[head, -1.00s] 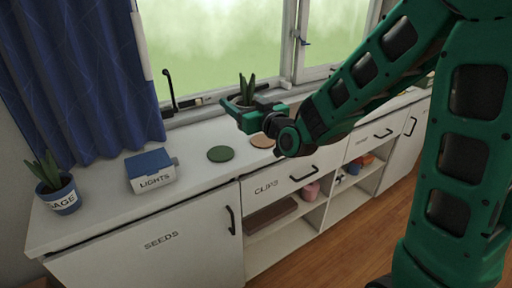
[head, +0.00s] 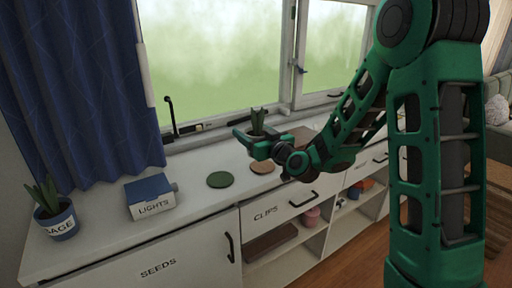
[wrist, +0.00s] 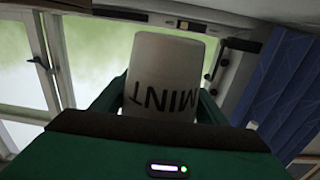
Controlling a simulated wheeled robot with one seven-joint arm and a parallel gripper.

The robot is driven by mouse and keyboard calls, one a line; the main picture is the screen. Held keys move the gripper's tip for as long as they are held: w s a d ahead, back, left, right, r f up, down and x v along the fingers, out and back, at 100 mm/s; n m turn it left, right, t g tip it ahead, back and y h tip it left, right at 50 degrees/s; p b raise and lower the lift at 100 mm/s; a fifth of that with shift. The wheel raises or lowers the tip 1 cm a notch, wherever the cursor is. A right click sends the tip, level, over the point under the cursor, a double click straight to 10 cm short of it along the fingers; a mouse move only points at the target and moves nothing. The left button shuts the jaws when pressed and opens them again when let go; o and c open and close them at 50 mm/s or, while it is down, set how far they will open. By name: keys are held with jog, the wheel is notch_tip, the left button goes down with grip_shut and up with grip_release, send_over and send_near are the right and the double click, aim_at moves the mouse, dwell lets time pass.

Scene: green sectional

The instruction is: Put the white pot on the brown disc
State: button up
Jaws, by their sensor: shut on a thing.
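The white pot with upside-down "MINT" lettering shows large in the wrist view (wrist: 165,75), between my gripper's fingers. In the head view my gripper (head: 258,145) is shut on it, and the green plant (head: 257,120) rises above. Most of the pot is hidden there by the gripper. The brown disc (head: 262,167) lies on the white counter, just below the gripper in the picture. The pot appears upright and above the counter; its exact height over the disc is hard to tell.
A green disc (head: 220,180) lies left of the brown one. A blue-topped "LIGHTS" box (head: 150,197) and a blue "SAGE" pot (head: 59,222) stand farther left on the counter (head: 105,230). The window and its sill run behind.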

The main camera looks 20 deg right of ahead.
jog(key=shift+w+d+f, duration=0.5)
jog(key=shift+w+f, duration=0.2)
jog(key=shift+f, duration=0.45)
jog(key=shift+w+d+f, duration=0.55)
jog(key=shift+w+f, duration=0.15)
jog(key=shift+f, duration=0.5)
jog(key=shift+w+d+f, duration=0.5)
jog(key=shift+w+f, duration=0.2)
jog(key=shift+f, duration=0.45)
jog(key=shift+f, duration=0.1)
jog(key=o, duration=1.5)
